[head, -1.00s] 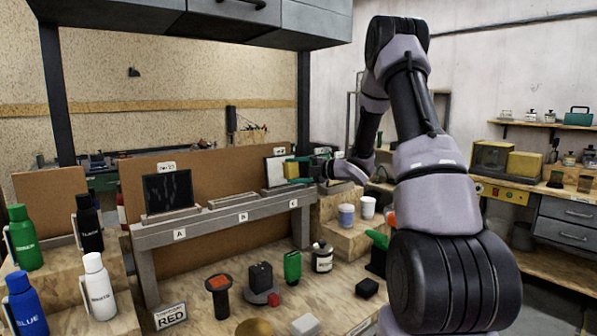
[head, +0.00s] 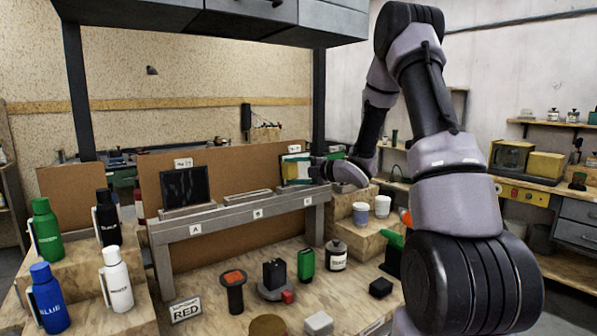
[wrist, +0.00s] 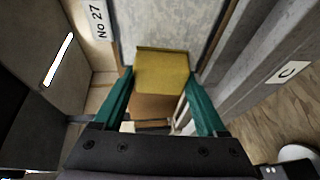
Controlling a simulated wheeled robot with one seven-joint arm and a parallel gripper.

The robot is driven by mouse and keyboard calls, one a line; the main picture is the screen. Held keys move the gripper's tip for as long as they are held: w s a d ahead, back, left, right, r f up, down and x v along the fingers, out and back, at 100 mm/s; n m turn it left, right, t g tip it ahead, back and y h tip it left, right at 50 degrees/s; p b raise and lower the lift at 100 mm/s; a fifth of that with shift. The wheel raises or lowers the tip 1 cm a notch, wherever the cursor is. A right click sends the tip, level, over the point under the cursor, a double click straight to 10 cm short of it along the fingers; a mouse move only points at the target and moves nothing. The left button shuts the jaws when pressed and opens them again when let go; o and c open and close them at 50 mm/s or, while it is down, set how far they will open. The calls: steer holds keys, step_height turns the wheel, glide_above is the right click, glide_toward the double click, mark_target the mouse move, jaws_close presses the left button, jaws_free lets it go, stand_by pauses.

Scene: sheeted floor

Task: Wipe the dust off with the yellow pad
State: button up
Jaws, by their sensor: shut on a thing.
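My gripper (wrist: 160,88) is shut on the yellow pad (wrist: 162,72), with a green finger on each side of it. In the wrist view the pad's far end is at a pale grey, mottled panel (wrist: 185,22); I cannot tell whether it touches. In the head view my gripper (head: 297,170) is in front of the panel above label C, hiding much of it. A dark panel (head: 184,187) with faint pale streaks stands above label A. The place above label B holds no panel.
A grey rack (head: 225,214) carries the panels, with a brown board (head: 230,165) behind. Several bottles, including a green one (head: 46,230), stand at left. Cups (head: 382,206) stand on a wooden step at right. Tools and small blocks (head: 318,323) lie in front.

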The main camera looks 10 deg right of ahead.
steer(key=shift+s+a, duration=0.25)
steer(key=shift+a, duration=0.5)
steer(key=shift+w+r, duration=0.25)
steer(key=shift+r, duration=0.75)
steer(key=w+d, duration=0.4)
steer(key=d, duration=0.7)
steer(key=shift+w, duration=0.4)
steer(key=s+d, duration=0.2)
steer(key=s, duration=0.3)
steer(key=shift+s+r, duration=0.3)
steer(key=shift+r, duration=0.1)
steer(key=shift+d, duration=0.1)
steer(key=s, duration=0.1)
steer(key=s+d, duration=0.1)
steer(key=shift+s+r, duration=0.2)
steer(key=shift+s, duration=0.15)
